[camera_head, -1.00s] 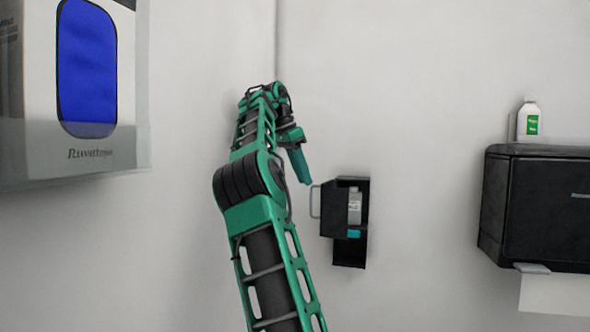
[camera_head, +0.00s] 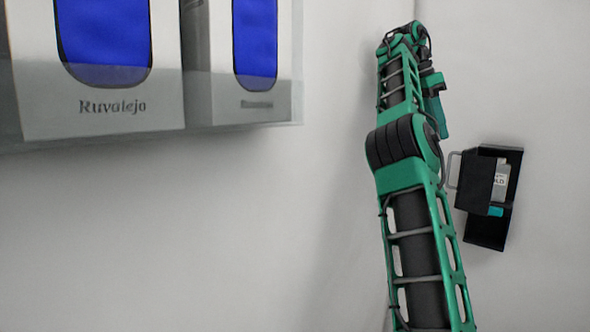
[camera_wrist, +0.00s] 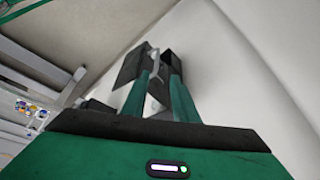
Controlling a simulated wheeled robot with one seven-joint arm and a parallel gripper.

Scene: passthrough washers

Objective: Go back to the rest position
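My arm (camera_head: 415,240) reaches up in the head view, and my gripper (camera_head: 440,128) hangs at its far end, pointing down. The gripper is above and left of a small black wall box (camera_head: 485,236) and looks apart from it. The box's front stands open, with a grey bottle and a teal item inside. In the wrist view, the two teal fingers of my gripper (camera_wrist: 161,78) are apart with nothing held between them. The black box (camera_wrist: 129,68) and its pale handle (camera_wrist: 157,64) show beyond the fingertips.
White boxes with blue windows (camera_head: 130,105) stand on a clear ledge or case at the upper left of the head view. Bare pale wall (camera_head: 200,240) fills the space below. A wall corner runs behind my arm. Pale bars and small coloured items show at the wrist view's left.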

